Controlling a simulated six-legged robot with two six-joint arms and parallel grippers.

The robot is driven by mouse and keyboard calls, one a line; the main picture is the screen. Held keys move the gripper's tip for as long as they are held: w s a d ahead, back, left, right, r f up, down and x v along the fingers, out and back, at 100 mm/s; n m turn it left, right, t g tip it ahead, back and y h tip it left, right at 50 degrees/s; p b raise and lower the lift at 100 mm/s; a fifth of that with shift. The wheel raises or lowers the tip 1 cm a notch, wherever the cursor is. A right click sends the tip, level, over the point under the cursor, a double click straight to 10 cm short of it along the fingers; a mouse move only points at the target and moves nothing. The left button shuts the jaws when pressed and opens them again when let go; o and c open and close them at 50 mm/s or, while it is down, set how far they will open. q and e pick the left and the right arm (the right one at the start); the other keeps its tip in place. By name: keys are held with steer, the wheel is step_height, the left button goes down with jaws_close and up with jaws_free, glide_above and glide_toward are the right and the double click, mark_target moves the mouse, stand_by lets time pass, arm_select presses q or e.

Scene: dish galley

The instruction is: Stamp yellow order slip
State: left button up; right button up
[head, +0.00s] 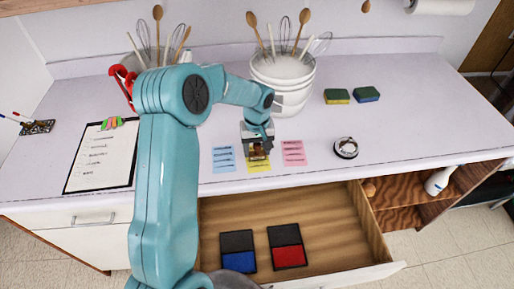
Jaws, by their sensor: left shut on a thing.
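Three order slips lie in a row on the counter: a blue slip (223,159), a yellow slip (259,168) and a pink slip (293,153), each with dark lines. My left gripper (258,146) is over the yellow slip, shut on a small dark stamp (257,153) that the fingers largely hide. The stamp covers part of the yellow slip; I cannot tell whether it touches the paper. A blue ink pad (239,262) and a red ink pad (289,257) lie with lids open in the open drawer. My right gripper is not in view.
A clipboard (101,160) lies at left, a silver-and-black round bell (346,148) right of the slips. A white utensil bucket (283,85) and two sponges (337,96) (366,94) stand behind. The open drawer (335,220) juts out below the counter.

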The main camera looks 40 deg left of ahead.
arm_select(q)
steer(key=shift+s+f, duration=0.1)
steer(key=shift+f, duration=0.05)
steer(key=shift+f, duration=0.15)
steer(key=shift+f+b, duration=0.1)
steer(key=shift+b, duration=0.25)
steer(key=shift+f, duration=0.1)
steer(key=shift+f+b, duration=0.1)
steer(key=shift+b, duration=0.25)
stand_by(1.1)
steer(key=shift+r+p, duration=0.5)
steer(key=shift+r, duration=0.3)
steer(key=shift+r+p, duration=1.6)
steer(key=shift+r, duration=1.2)
